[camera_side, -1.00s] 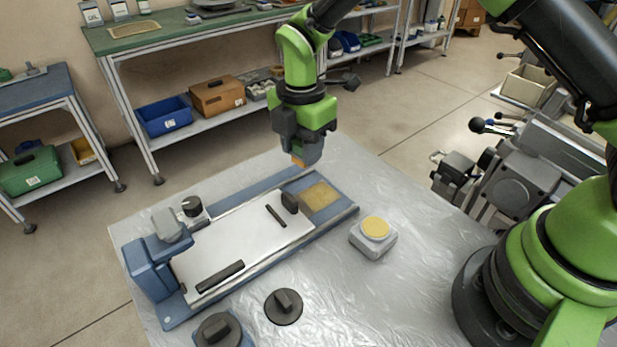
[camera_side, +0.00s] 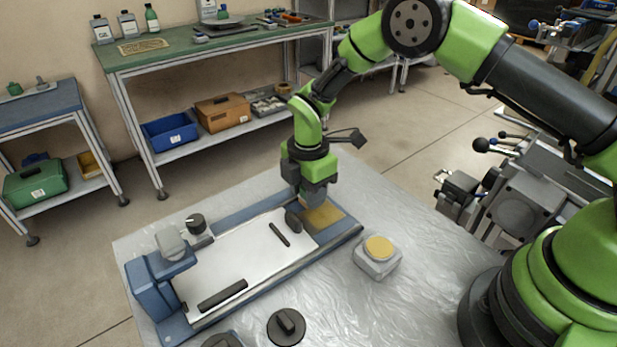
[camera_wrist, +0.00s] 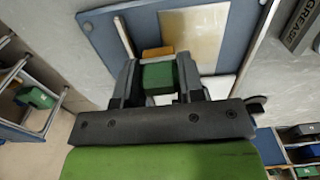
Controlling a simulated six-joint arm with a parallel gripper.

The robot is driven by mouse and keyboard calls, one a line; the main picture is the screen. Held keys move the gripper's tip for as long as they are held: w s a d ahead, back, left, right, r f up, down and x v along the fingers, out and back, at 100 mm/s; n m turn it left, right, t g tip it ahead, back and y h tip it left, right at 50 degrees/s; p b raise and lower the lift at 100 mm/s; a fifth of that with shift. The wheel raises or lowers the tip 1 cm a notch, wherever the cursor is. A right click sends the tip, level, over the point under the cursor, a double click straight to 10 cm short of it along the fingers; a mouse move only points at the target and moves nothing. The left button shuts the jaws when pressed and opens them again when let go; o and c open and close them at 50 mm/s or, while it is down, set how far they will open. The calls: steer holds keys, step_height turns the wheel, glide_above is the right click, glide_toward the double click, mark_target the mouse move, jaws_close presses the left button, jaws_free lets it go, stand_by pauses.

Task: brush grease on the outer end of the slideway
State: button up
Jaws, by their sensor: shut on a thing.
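The slideway (camera_side: 250,258) is a blue-framed bed with a pale flat top, lying diagonally on the silvery sheet. A tan patch (camera_side: 325,217) marks its far right end; it also shows in the wrist view (camera_wrist: 195,35). My gripper (camera_side: 312,195) is low over that end, beside the patch. In the wrist view my gripper (camera_wrist: 158,85) is shut on the brush (camera_wrist: 158,76), seen as a green block with an orange part beyond it. Whether the brush touches the surface cannot be told. The grease pot (camera_side: 377,262), grey with a yellow top, stands right of the slideway.
A dark knob (camera_side: 293,222) stands on the slideway close to my gripper. Another round dark knob (camera_side: 286,327) lies in front on the sheet. A grey lettered GREASE label (camera_wrist: 299,25) shows in the wrist view. The sheet around the pot is clear.

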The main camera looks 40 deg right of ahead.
mark_target(337, 224)
steer(key=shift+s+a+f, duration=0.1)
steer(key=shift+s+f, duration=0.05)
steer(key=shift+s, duration=1.35)
steer(key=shift+s+f, duration=0.15)
steer(key=shift+s, duration=1.35)
steer(key=shift+c, duration=0.3)
steer(key=shift+s+d, duration=0.4)
steer(key=shift+w+d, duration=0.1)
steer(key=shift+w, duration=3.35)
steer(key=shift+d, duration=0.35)
steer(key=shift+s, duration=3.4)
step_height(337, 224, up, 8)
